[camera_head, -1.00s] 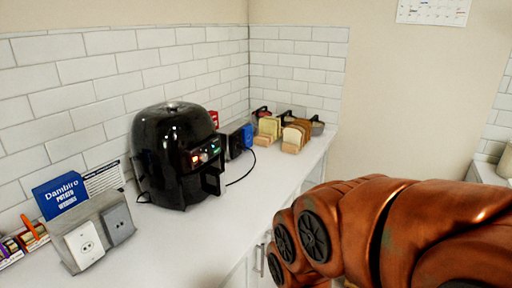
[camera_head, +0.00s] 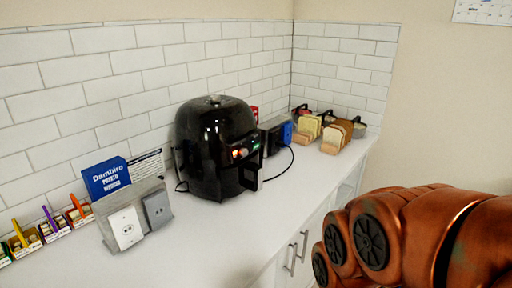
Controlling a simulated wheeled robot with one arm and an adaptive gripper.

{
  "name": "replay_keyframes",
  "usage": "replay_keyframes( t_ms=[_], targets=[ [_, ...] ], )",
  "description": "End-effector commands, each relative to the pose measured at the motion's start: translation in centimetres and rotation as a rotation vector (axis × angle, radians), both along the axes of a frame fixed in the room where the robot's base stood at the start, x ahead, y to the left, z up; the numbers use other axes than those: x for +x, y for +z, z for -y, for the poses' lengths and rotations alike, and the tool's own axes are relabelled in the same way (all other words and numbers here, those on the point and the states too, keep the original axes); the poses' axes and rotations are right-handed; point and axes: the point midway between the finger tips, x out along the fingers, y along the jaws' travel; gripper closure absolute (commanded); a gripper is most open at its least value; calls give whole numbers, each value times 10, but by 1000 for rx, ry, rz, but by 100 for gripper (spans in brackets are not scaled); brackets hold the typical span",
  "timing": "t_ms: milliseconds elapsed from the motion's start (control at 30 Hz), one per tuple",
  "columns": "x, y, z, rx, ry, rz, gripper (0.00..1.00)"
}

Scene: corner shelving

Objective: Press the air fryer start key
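The air fryer (camera_head: 213,150) is black, rounded and glossy, and stands upright on the white counter against the tiled wall. Its small control panel (camera_head: 245,149) faces right, with a red-orange light and a green light. A black handle sticks out below the panel. Single keys are too small to tell apart, so I cannot pick out the start key. My copper-coloured arm enters at the lower right, well apart from the air fryer. My gripper is not in view.
A metal box with outlets (camera_head: 133,217) and a blue Dambiro potato wedges box (camera_head: 107,179) stand left of the fryer. Bread slices in racks (camera_head: 336,137) stand to the right at the back. A black cable (camera_head: 283,168) lies on the counter (camera_head: 215,235), whose front is clear.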

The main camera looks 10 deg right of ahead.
Motion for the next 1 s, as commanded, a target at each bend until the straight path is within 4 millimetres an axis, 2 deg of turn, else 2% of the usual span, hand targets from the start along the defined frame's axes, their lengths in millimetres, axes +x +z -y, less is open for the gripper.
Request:
replay_keyframes(
  t_ms=[33,400,467,1000],
  targets=[
    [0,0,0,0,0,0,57],
    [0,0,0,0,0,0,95],
    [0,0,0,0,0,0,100],
    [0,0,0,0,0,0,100]
  ],
)
